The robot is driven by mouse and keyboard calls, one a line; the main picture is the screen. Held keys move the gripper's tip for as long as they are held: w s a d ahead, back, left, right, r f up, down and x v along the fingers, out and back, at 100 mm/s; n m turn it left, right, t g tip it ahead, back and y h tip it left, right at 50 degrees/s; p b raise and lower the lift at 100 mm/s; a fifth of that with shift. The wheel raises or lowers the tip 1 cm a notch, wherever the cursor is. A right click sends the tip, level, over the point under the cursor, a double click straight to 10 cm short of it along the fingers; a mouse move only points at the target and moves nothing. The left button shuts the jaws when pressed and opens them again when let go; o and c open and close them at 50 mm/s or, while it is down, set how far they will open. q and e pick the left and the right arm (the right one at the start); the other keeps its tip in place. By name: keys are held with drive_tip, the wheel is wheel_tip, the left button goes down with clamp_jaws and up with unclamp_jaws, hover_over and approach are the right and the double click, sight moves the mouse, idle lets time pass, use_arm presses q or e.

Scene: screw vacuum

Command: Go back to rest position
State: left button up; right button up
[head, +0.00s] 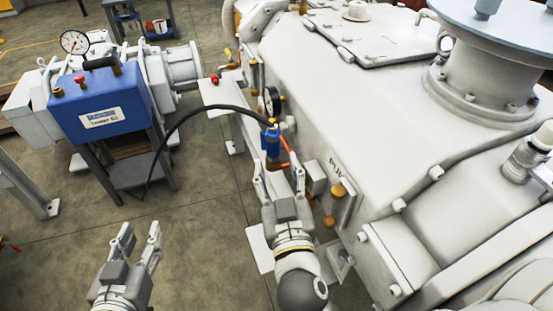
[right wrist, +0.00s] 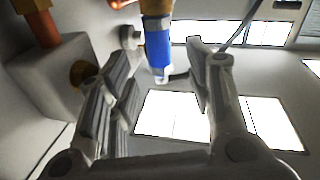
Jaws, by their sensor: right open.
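My left gripper (head: 139,245) is low at the left in the head view, with its fingers apart and nothing between them, over the floor. My right gripper (head: 279,180) is in front of the large white machine (head: 345,100), just below a blue fitting (head: 271,143). In the right wrist view the fingers of the right gripper (right wrist: 165,95) are apart. The blue fitting (right wrist: 158,50) shows beyond and between the fingertips, and I cannot tell whether one fingertip touches it. A black hose (head: 200,109) runs from the fitting's top to the left.
A blue box unit with a gauge (head: 100,100) stands on a metal stand at the left. A red-handled valve part (head: 286,147), a gauge (head: 271,101) and brass fittings (head: 329,221) stick out near my right gripper. The grey floor (head: 200,225) between the arms is clear.

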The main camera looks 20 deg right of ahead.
drive_tip(key=shift+s+a+m+g+h, duration=0.1)
drive_tip(key=shift+s+m+g+h, duration=0.25)
drive_tip(key=shift+m, duration=0.55)
drive_tip(key=shift+w, duration=0.15)
